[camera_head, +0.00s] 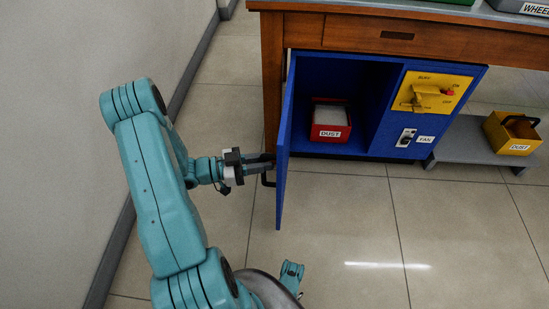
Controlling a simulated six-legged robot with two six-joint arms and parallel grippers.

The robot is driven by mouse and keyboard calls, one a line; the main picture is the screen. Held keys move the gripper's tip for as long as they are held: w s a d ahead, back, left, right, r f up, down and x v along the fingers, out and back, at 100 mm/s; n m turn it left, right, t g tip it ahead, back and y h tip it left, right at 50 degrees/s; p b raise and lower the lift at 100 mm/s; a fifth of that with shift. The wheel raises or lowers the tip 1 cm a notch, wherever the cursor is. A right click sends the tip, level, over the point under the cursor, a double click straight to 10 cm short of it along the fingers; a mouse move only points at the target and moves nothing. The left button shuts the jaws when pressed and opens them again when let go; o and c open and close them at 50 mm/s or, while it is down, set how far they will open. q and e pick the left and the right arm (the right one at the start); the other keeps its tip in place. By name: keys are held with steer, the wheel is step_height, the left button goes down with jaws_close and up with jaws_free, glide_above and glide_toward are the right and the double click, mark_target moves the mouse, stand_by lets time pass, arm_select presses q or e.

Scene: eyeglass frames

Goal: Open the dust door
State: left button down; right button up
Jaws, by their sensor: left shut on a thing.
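The dust door (285,140) is a blue panel hinged at the left side of a blue cabinet (368,110). It stands swung wide open, seen nearly edge-on, with its free edge toward me. A dark handle (267,180) is on its outer, left face. My left gripper (262,164) is shut on the handle, left of the door. The exact finger contact is small and dark. Inside the open compartment sits a red box (331,133) labelled DUST with pale grey content. A short piece of teal arm shows at the bottom; my right gripper cannot be made out.
A yellow panel (433,92) with a red-tipped lever and a FAN switch (406,137) are on the cabinet's right front. A yellow DUST bin (511,133) stands on a low grey shelf (468,145) at right. A wall (60,120) runs close along the left. The floor in front is clear.

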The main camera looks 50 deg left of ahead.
arm_select(q)
steer(key=shift+s+a+r, duration=0.1)
steer(key=shift+a, duration=0.35)
arm_select(e)
steer(key=shift+s+a, duration=0.1)
steer(key=shift+a, duration=0.1)
arm_select(q)
steer(key=c, duration=1.2)
jaws_free()
steer(key=shift+d, duration=0.1)
steer(key=shift+s, duration=0.1)
arm_select(e)
steer(key=shift+s+a, duration=0.1)
